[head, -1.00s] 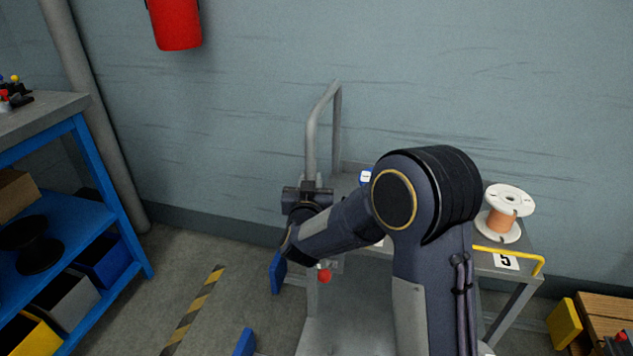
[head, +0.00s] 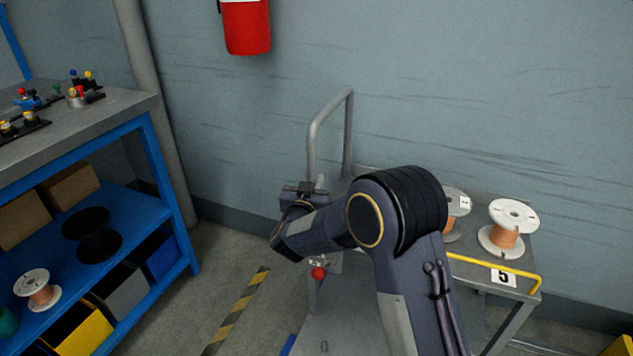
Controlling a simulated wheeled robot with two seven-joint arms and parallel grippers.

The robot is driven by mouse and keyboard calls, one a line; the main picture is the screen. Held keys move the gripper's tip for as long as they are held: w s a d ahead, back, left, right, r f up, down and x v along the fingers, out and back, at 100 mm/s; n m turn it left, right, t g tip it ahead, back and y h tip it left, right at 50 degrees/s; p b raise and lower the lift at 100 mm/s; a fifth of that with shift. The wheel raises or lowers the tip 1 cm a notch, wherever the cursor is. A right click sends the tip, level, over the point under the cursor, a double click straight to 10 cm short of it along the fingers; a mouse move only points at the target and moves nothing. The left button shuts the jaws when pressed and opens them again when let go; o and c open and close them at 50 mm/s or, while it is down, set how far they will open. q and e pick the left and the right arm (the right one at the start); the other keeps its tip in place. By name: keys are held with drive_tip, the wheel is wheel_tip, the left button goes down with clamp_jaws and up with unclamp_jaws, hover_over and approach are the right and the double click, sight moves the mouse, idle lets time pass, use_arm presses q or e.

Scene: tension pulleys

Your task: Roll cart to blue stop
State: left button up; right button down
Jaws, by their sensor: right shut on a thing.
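The grey cart (head: 345,325) stands by the wall, with an upright tubular handle (head: 313,140) at its left end. My right gripper (head: 306,187) is at the lower part of this handle and is shut on it; my own wrist partly hides the grip. A small red knob (head: 318,272) shows just below my wrist. A blue piece (head: 288,345), possibly a floor stop, shows at the bottom edge, mostly cut off. My right arm hides the middle of the cart. My left gripper is not in view.
Copper wire spools (head: 508,228) stand on the cart's upper shelf, behind a yellow rail (head: 492,264) and a "5" label. A blue-framed workbench (head: 170,180) stands at left. A black-and-yellow floor stripe (head: 238,310) lies between. A red cylinder (head: 246,27) hangs on the wall.

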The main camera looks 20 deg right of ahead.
drive_tip(key=shift+w+a, duration=0.1)
drive_tip(key=shift+a, duration=0.2)
drive_tip(key=c, duration=1.2)
unclamp_jaws()
drive_tip(key=shift+w+a, duration=0.1)
drive_tip(key=shift+w, duration=0.05)
drive_tip(key=shift+c, duration=0.2)
drive_tip(key=v, duration=0.8)
drive_tip(key=shift+p, duration=0.4)
